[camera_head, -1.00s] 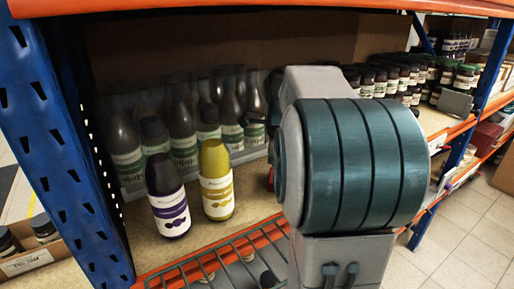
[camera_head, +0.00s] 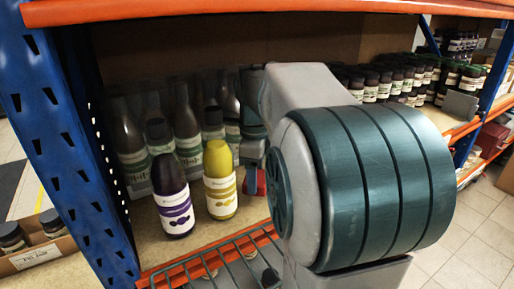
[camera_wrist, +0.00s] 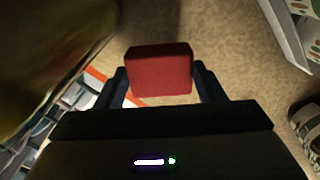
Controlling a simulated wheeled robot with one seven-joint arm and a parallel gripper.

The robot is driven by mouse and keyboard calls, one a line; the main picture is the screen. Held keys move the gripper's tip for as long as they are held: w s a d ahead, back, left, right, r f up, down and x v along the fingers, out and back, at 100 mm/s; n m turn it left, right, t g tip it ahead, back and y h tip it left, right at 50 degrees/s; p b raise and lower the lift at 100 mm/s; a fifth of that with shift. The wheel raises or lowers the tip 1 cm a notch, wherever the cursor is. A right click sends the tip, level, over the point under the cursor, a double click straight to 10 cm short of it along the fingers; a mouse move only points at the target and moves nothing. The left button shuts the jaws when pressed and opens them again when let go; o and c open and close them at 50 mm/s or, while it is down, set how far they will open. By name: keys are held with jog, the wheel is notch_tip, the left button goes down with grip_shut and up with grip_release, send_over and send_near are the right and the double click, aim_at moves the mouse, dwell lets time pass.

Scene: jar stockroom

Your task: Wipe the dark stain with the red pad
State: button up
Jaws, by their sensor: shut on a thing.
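The red pad (camera_wrist: 160,70) is a block held between the two dark fingers of my gripper (camera_wrist: 160,88) in the wrist view. It is above or on the tan shelf board (camera_wrist: 225,50); I cannot tell whether it touches. In the head view the red pad (camera_head: 261,183) shows as a small red patch just right of the yellow bottle (camera_head: 220,180), with most of my gripper hidden behind my arm. I cannot make out the dark stain; the board beyond the pad has a darker area that may be shadow.
A dark purple bottle (camera_head: 172,195) stands left of the yellow one, near the orange front edge. Several dark bottles (camera_head: 187,125) stand behind. A large blurred yellowish shape (camera_wrist: 40,55) is close at left in the wrist view. A white box edge (camera_wrist: 287,35) is at upper right.

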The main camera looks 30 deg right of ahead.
jog(key=shift+r+p, duration=2.25)
jog(key=shift+r, duration=0.65)
